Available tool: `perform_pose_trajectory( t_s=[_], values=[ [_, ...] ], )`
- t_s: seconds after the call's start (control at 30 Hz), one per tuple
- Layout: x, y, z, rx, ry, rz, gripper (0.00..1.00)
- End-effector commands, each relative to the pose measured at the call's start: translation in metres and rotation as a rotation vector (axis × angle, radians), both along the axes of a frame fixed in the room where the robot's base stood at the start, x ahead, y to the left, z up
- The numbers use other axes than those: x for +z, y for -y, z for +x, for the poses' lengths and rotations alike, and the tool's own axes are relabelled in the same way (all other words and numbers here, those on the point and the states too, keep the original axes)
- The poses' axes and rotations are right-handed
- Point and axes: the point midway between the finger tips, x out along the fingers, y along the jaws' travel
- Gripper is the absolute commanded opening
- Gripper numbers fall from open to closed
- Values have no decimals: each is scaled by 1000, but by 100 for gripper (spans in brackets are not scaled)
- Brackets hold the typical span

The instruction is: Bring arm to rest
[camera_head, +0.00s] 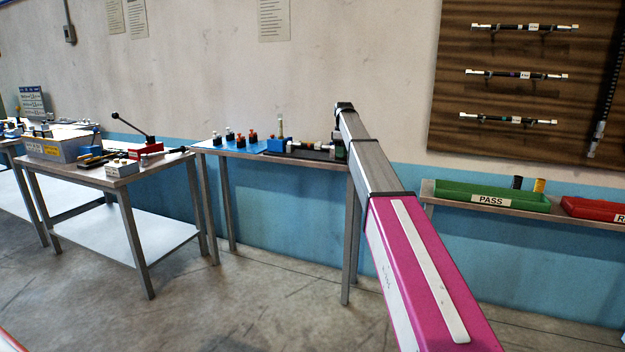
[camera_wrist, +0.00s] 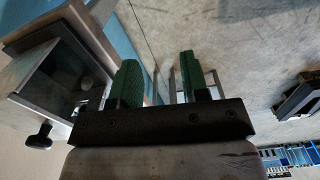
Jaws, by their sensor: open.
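My arm (camera_head: 410,240), with a magenta and white near section and a grey far section, reaches forward across the head view in front of the wall. Its dark far end is raised near the right end of the middle table. The fingers are not clear in the head view. In the wrist view my gripper (camera_wrist: 157,75) shows two green pads held apart with nothing between them. The grey floor (camera_wrist: 240,75) and some metal legs show beyond the pads.
The middle table (camera_head: 325,162) holds a blue mat and several small parts. A left table (camera_head: 75,171) bears a box and a lever tool. At the right, a green PASS tray (camera_head: 525,201) and a red tray (camera_head: 590,209) sit on a narrow shelf. Floor in front is clear.

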Motion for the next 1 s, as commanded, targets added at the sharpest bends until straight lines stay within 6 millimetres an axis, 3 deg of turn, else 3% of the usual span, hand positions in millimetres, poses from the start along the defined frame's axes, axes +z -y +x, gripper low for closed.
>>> perform_pose_trajectory(
  t_s=[0.23, 0.37, 0.5, 0.7, 1.0],
  values=[
    [-81, 11, -57, -132, -4, 0, 42],
    [-143, 19, -108, -247, -5, 0, 42],
    [-209, 29, -170, -392, -4, 0, 42],
    [-287, 42, -264, -597, -3, 0, 42],
    [-366, 55, -412, -896, -1, 1, 42]
  ],
)
